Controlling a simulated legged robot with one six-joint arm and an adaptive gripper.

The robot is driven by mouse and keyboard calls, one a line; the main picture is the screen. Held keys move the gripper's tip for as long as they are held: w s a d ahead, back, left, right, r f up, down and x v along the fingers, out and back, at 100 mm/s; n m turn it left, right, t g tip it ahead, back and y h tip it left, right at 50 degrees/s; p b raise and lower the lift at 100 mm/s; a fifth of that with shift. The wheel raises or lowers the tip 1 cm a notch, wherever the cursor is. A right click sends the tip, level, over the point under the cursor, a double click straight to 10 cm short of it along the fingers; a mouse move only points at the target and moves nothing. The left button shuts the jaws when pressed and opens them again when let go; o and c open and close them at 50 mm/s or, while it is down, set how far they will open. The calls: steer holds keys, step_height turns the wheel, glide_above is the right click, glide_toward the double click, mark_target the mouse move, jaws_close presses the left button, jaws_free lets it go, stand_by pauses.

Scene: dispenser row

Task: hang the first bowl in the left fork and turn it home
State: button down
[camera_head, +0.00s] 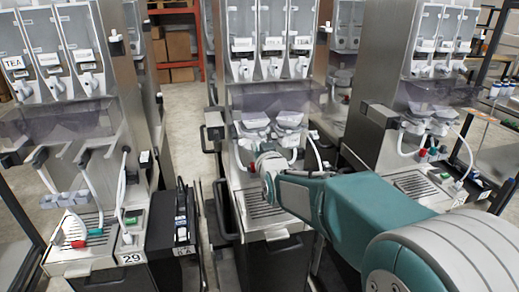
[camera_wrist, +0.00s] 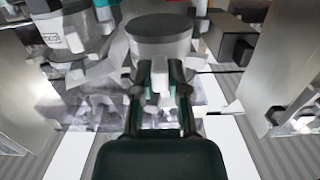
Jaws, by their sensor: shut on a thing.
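My gripper (camera_wrist: 160,78) is shut on a light tab at the front of a pale round bowl (camera_wrist: 155,45) with a dark top, in the wrist view. The bowl sits just beyond the fingertips. In the head view my arm reaches to the middle dispenser (camera_head: 262,210), and its end hides the gripper's fingers. Two pale bowl-shaped parts, one on the left (camera_head: 252,120) and one on the right (camera_head: 289,119), show under that dispenser's canisters. I cannot tell which of them is the held one. The left fork is not clear in either view, nor whether the bowl touches it.
A dispenser marked TEA (camera_head: 50,60) stands at the left and another (camera_head: 430,50) at the right. A black box (camera_head: 178,220) stands between the left and middle machines. In the wrist view a labelled white part (camera_wrist: 55,35) is close on the left, with metal panels at both sides.

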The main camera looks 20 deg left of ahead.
mark_target(250, 143)
steer(key=shift+x, duration=1.5)
steer(key=shift+w+r, duration=0.1)
steer(key=shift+r, duration=0.1)
steer(key=shift+f, duration=0.1)
steer(key=shift+s+a+m+t+h, duration=0.2)
steer(key=shift+m+t+h, duration=0.15)
steer(key=shift+h, duration=0.25)
steer(key=shift+s+a+m+t+h, duration=0.1)
steer(key=shift+a+m+t+h, duration=0.15)
steer(key=shift+m+h, duration=0.25)
steer(key=shift+h, duration=0.3)
steer(key=shift+s+a+m+t+h, duration=0.1)
steer(key=shift+a+m+t+h, duration=0.15)
steer(key=shift+m+h, duration=0.3)
steer(key=shift+a+m+t+h, duration=0.1)
steer(key=shift+m+t+h, duration=0.15)
steer(key=shift+m+h, duration=0.35)
